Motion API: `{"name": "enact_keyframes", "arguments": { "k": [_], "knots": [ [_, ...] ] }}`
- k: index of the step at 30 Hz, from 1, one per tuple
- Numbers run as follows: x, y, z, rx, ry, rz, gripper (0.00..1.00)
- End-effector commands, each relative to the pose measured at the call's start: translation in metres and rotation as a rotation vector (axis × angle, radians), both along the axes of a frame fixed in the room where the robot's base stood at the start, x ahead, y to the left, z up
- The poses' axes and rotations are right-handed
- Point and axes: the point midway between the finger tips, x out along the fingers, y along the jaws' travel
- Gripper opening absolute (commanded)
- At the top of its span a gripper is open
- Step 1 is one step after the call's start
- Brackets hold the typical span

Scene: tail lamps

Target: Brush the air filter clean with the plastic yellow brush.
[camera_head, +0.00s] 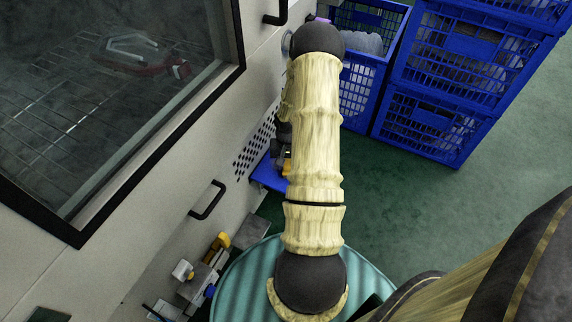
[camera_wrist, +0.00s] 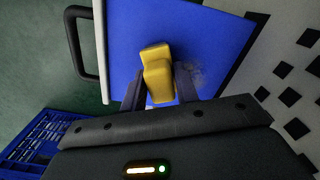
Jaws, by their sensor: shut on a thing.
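My gripper (camera_wrist: 160,88) is shut on the yellow brush (camera_wrist: 156,72), with one dark finger on each side of it. The brush is over a flat blue panel (camera_wrist: 128,35), which has a grey, dust-like smudge just right of the brush. I cannot tell whether the brush touches the panel, and its bristles are hidden. I cannot tell for sure that this panel is the air filter. In the head view the blue panel (camera_head: 268,178) juts out beside the cabinet, and a bit of yellow (camera_head: 285,166) shows past my arm, which hides most of the gripper.
A pale cabinet with a perforated wall (camera_head: 254,146), a dark handle (camera_head: 207,200) and a glass door (camera_head: 110,75) stands at left. Blue crates (camera_head: 430,120) stack at upper right. A ribbed teal round top (camera_head: 240,285) is below, near small tools. Green floor at right is clear.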

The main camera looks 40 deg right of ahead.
Motion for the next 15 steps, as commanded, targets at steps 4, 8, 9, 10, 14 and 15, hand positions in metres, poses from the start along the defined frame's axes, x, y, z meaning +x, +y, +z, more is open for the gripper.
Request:
{"name": "enact_keyframes", "arguments": {
  "k": [4,8,9,10,14,15],
  "knots": [
    [0.004,-0.011,0.002,0.001,-0.001,-0.003,0.12],
    [0.007,-0.018,0.002,0.001,0.0,-0.002,0.12],
    [0.007,-0.02,0.002,0.001,0.0,-0.003,0.12],
    [0.008,-0.021,0.002,0.001,-0.001,-0.003,0.12],
    [0.008,-0.021,0.001,0.001,-0.001,-0.003,0.12],
    [0.008,-0.021,0.001,0.001,-0.001,-0.003,0.12]
  ]
}}
